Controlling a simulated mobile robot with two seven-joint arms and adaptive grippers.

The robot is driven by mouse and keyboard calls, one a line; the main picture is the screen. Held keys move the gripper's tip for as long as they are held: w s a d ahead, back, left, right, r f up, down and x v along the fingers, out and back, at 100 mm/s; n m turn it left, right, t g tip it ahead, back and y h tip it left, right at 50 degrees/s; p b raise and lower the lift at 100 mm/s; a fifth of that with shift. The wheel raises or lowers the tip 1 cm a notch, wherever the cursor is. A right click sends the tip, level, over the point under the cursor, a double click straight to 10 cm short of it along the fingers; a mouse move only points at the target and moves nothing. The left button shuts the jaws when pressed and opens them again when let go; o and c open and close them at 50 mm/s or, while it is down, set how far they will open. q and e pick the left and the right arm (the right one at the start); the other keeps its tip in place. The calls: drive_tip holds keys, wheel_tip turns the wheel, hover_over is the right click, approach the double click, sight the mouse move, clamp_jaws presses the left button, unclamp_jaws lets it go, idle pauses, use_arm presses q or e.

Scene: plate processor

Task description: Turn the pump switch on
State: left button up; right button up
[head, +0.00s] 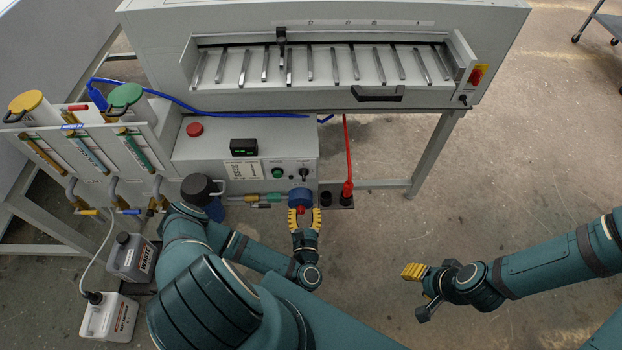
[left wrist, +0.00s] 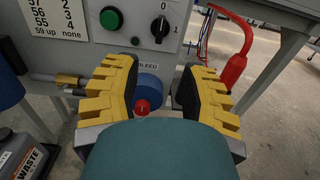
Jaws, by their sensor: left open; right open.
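A black rotary switch (left wrist: 160,27) with 0 and 1 marks sits on the grey control panel, beside a green round button (left wrist: 111,18). The knob appears to point up towards the 0. In the head view the switch (head: 304,175) is at the panel's right end. My left gripper (head: 303,213) is open and empty, below and in front of the panel. In the left wrist view its yellow fingers (left wrist: 158,85) stand either side of a blue round part with a red tip (left wrist: 149,88), under a BLEED label. My right gripper (head: 420,293) is open and empty, away to the right.
A red hose fitting (head: 347,188) hangs right of the panel. A red stop button (head: 194,129) tops the control box. Floor is clear around my right gripper.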

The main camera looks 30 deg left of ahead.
sight(304, 179)
use_arm(q)
drive_tip(key=b+x, duration=0.1)
drive_tip(key=x, duration=1.2)
drive_tip(key=shift+w+b, duration=0.2)
drive_tip(key=shift+b, duration=0.1)
clamp_jaws()
drive_tip(key=shift+r, duration=0.1)
